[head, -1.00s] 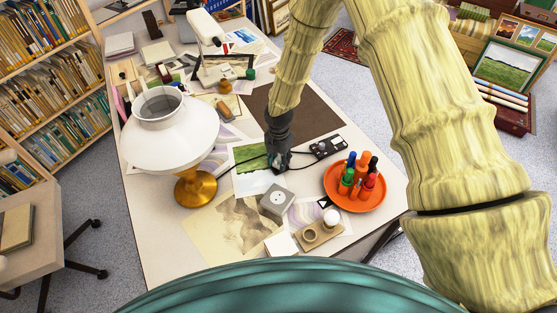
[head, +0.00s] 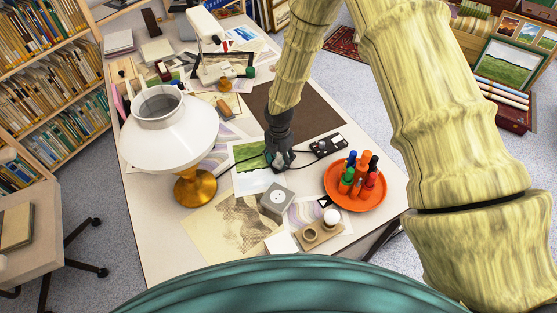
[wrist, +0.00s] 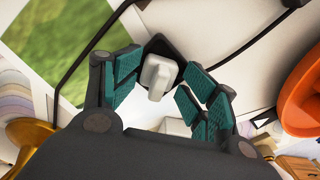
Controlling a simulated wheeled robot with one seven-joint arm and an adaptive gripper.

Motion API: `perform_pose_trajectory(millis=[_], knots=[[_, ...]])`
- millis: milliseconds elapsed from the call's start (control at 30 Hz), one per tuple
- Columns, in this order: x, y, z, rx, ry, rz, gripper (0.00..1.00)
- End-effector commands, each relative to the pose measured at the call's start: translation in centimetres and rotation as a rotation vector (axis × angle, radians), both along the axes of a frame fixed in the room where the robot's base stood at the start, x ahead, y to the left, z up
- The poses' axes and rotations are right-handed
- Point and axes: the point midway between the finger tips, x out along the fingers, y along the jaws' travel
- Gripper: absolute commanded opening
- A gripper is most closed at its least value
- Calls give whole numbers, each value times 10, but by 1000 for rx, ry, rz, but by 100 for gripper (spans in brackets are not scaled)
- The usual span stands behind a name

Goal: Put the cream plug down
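The cream plug (wrist: 157,76) shows in the wrist view between the two fingers of my gripper (wrist: 160,90). The teal finger pads stand apart, with a visible gap on each side of the plug. A dark piece (wrist: 172,46) lies just behind the plug; how the two join is hard to tell. In the head view my gripper (head: 279,160) points down, low over the table near a green landscape print (head: 250,174). The plug cannot be made out in that view.
A black power strip (head: 328,145) lies right of my gripper, with a dark cord near it. An orange tray (head: 356,204) of bottles stands at right, a white lamp (head: 170,140) at left. A grey box (head: 278,200) sits in front. Brown mat (head: 318,112) behind is mostly bare.

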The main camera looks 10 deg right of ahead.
Motion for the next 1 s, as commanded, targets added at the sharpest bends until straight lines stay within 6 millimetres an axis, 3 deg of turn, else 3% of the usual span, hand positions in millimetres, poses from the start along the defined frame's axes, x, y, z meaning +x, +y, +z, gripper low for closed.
perform_pose_trajectory(millis=[700, 1000], knots=[[2, 0, 94, 0, -4, -1, 55], [2, 0, 121, 1, -4, 0, 55]])
